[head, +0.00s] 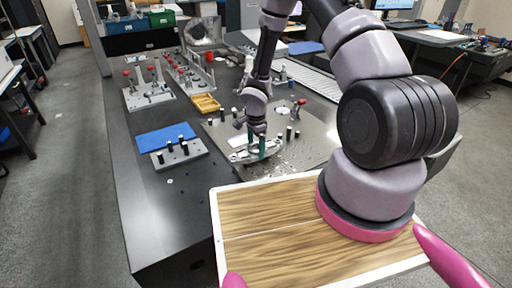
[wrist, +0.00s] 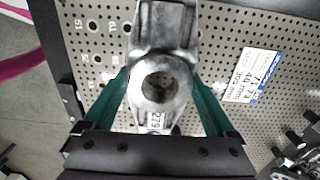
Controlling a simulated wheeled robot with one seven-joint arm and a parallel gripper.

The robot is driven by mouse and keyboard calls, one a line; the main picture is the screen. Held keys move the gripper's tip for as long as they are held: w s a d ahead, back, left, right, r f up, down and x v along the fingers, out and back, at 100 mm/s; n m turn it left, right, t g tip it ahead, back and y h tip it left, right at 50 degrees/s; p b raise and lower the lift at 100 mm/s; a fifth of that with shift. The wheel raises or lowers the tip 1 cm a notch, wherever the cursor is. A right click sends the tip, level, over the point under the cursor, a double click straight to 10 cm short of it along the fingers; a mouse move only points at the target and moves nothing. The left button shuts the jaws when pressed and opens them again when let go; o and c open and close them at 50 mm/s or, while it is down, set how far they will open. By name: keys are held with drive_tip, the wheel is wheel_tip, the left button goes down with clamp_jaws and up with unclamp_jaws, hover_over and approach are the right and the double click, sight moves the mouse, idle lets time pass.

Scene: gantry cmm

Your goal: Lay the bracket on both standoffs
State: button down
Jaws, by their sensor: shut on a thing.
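The bracket is a silver metal casting (head: 243,156) at the front of the perforated metal plate in the head view. In the wrist view the bracket (wrist: 165,30) runs up the middle, with a round bored boss between my teal fingers. My gripper (head: 258,149) points down and is shut on the bracket; it also shows in the wrist view (wrist: 160,105). I cannot tell how far the bracket is above the plate. Short black posts stand on the plate, one pair (head: 292,133) right of my gripper and others (head: 228,114) behind; which are the standoffs is unclear.
The perforated plate (head: 315,145) carries a label (wrist: 253,76) and a red-topped clamp (head: 299,106). Left are a blue mat (head: 165,138) and a small block with black pins (head: 180,157). A yellow tray (head: 206,104) and red-knobbed fixtures (head: 150,93) stand behind. The dark table's front left is mostly clear.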

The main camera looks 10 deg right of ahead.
unclamp_jaws()
drive_tip(key=s+d+r+n+t, duration=0.2)
drive_tip(key=d+r, duration=0.1)
drive_tip(key=r, duration=1.5)
drive_tip(key=s+d+r+n+t, duration=0.1)
drive_tip(key=s+d+r+n, duration=0.15)
drive_tip(key=r, duration=1.55)
drive_tip(key=s+r+n+t+y, duration=0.2)
drive_tip(key=s+r+n+t, duration=0.2)
drive_tip(key=s+r, duration=1.2)
drive_tip(key=shift+s+d+r+n, duration=0.3)
drive_tip(key=shift+s+d+n, duration=0.05)
drive_tip(key=shift+s+n, duration=0.5)
